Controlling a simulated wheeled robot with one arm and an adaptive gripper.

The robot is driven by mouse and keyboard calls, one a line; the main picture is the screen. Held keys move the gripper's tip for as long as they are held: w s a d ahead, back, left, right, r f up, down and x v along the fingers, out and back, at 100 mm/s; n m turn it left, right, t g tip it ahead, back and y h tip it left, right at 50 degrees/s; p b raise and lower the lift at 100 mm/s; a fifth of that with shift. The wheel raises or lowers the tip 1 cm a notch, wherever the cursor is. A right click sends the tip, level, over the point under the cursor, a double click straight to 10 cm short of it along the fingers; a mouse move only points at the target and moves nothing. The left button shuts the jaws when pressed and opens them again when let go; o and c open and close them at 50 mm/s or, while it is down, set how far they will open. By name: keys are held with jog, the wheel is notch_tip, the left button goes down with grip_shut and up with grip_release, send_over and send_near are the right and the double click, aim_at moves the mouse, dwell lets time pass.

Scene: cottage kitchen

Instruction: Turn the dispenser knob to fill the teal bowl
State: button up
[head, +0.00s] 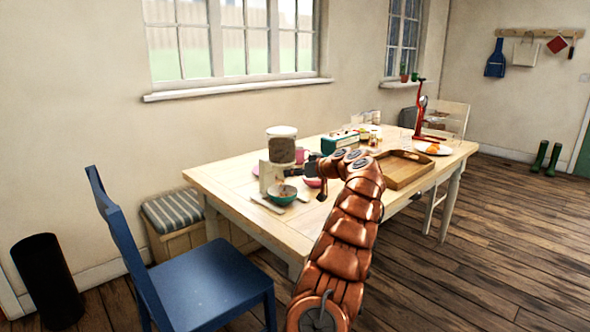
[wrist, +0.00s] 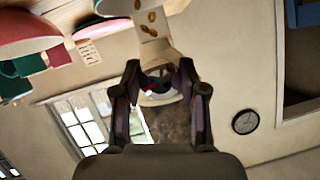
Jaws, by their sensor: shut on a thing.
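The dispenser (head: 281,150) stands at the near-left part of the table, with a clear jar of brown pieces on a cream body. The teal bowl (head: 282,196) sits upright below its front, with some brown contents showing. My gripper (head: 297,169) reaches the dispenser's right side. In the wrist view its two fingers (wrist: 160,68) are closed around the dispenser knob (wrist: 157,85), which shows dark with a bit of red between them. Several brown pieces show by the dispenser's spout at the top of that view. The knob is hidden in the head view.
A pink bowl (head: 313,182) and a pink mug (head: 301,155) stand close by the dispenser. A green box (head: 340,142) is behind. A wooden tray (head: 405,172) and a white plate (head: 440,149) lie to the right. A blue chair (head: 205,285) stands in front on the left.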

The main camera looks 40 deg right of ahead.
jog(key=shift+d+r+m+y+p, duration=0.1)
jog(key=shift+r+m+y+p, duration=0.1)
jog(key=shift+m+y+p, duration=0.45)
jog(key=shift+f+p, duration=0.15)
jog(key=shift+p, duration=0.55)
jog(key=o, duration=1.2)
jog(key=shift+c, duration=0.2)
jog(key=v, duration=1.2)
jog(key=shift+f+m, duration=0.1)
jog(key=shift+m, duration=0.15)
